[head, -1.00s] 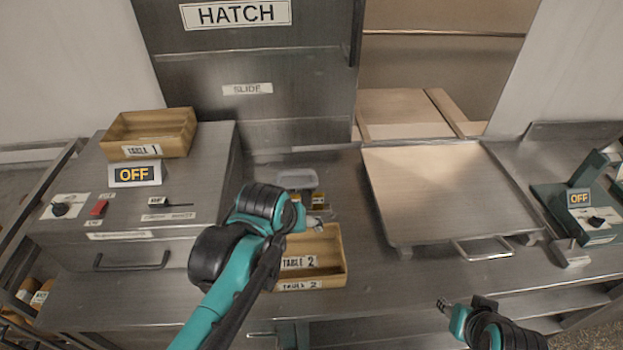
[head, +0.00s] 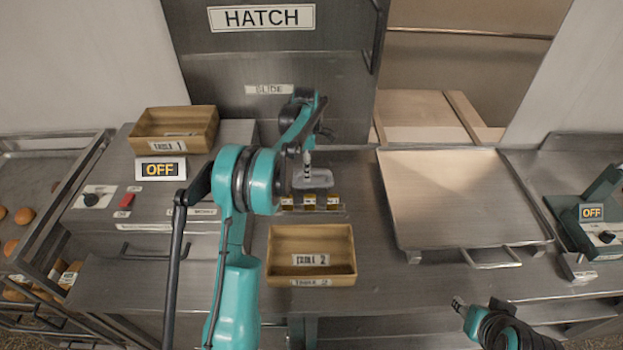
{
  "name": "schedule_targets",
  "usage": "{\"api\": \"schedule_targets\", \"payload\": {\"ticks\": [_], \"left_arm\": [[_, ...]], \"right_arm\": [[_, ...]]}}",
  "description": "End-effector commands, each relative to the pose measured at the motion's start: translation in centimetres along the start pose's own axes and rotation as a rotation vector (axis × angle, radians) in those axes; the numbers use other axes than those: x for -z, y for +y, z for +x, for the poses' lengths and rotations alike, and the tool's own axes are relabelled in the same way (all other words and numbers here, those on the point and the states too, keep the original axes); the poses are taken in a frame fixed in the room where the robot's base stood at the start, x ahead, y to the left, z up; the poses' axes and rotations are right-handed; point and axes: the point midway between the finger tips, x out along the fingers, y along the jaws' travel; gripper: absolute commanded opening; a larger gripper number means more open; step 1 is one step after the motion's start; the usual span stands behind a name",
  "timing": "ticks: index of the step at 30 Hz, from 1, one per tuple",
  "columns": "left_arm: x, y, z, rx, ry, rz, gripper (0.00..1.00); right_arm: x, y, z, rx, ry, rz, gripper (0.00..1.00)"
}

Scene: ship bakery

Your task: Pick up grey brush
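My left arm reaches over the counter, and its gripper (head: 307,172) points down at a small grey dish (head: 322,180) in front of the hatch. The gripper's fingers are too small to tell whether they are open or shut. I cannot make out a grey brush for certain; it may lie in the dish or be hidden by the gripper. My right gripper (head: 458,306) is low at the counter's front edge, away from the dish; its fingers are too small to read.
A small rack with yellow-labelled items (head: 310,202) stands just in front of the dish. Another box, Table 1 (head: 213,133), sits on the unit at left. A large metal tray (head: 450,195) lies at right.

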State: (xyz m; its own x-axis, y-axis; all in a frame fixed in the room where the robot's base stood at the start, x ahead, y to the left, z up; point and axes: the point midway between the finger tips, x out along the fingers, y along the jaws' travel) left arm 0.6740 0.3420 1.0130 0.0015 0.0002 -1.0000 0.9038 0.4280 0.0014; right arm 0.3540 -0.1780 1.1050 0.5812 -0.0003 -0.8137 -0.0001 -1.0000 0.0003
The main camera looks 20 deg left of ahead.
Motion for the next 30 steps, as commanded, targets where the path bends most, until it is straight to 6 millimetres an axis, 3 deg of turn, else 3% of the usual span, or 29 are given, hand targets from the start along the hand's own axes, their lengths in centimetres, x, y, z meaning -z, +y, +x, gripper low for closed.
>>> {"api": "schedule_targets", "payload": {"ticks": [18,25,26,30], "left_arm": [[-1.1,0.5,7.5,0.002,0.0,-0.009,0.75],[-1.1,0.5,7.8,0.002,0.0,-0.008,0.75],[-1.1,0.5,7.8,0.002,0.0,-0.008,0.72],[-1.1,0.5,7.8,0.002,0.0,-0.008,0.36]], "right_arm": [[-1.2,0.0,1.7,0.0,0.0,0.0,0.4],[-1.2,0.0,1.6,0.0,0.0,0.0,0.4],[-1.2,0.0,1.6,0.0,0.0,0.0,0.4],[-1.2,0.0,1.6,0.0,0.0,0.0,0.4]]}}
